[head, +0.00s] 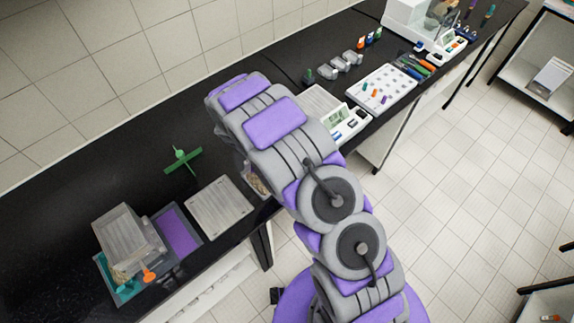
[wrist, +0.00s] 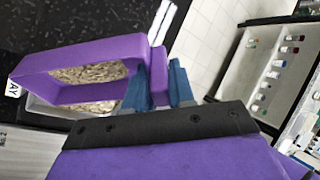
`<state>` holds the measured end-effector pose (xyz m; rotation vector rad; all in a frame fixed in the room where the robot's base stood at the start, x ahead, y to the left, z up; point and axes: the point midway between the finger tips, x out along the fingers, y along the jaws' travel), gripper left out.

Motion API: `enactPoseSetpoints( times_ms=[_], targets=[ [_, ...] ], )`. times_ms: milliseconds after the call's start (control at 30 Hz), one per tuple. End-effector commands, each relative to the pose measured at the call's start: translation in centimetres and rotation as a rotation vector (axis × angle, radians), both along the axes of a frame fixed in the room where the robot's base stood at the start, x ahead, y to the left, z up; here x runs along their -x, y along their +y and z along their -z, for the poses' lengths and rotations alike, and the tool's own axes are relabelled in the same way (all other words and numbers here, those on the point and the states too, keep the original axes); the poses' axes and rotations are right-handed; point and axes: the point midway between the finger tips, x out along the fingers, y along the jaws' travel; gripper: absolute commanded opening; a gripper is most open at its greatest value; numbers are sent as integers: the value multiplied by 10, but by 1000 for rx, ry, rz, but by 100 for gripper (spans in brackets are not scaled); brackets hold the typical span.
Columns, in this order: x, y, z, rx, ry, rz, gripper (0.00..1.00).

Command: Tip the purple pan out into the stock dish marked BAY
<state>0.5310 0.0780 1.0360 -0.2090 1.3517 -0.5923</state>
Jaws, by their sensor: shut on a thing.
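The purple pan (wrist: 85,58) shows in the wrist view, tilted, with its handle between the blue fingers of my gripper (wrist: 160,84). My gripper is shut on that handle. A pale dish (wrist: 48,112) lies just beyond and below the pan, with a white label (wrist: 13,88) reading "AY" at its left, the rest cut off. Pale brown flakes show within the pan's outline; I cannot tell how many lie in the pan and how many in the dish. In the head view my arm hides the pan and gripper; a clear dish with flakes (head: 256,182) shows partly beside the arm.
A sieve stack (head: 128,240) stands on a teal tray beside a purple-floored tray (head: 177,231) at the bench's left end. A flat grey plate (head: 219,208) and a green cross-shaped piece (head: 183,160) lie nearby. A balance (head: 345,122) and white tray (head: 381,90) sit further right.

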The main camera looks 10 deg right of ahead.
Motion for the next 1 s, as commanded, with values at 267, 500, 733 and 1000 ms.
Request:
enactPoseSetpoints(
  times_ms=[267,500,733,1000],
  targets=[
    [3,2,0,56,-35,0,0],
    [5,7,-4,107,-67,-1,0],
    [7,11,-7,155,-97,-2,0],
    [11,16,-11,214,-132,-1,0]
  ],
)
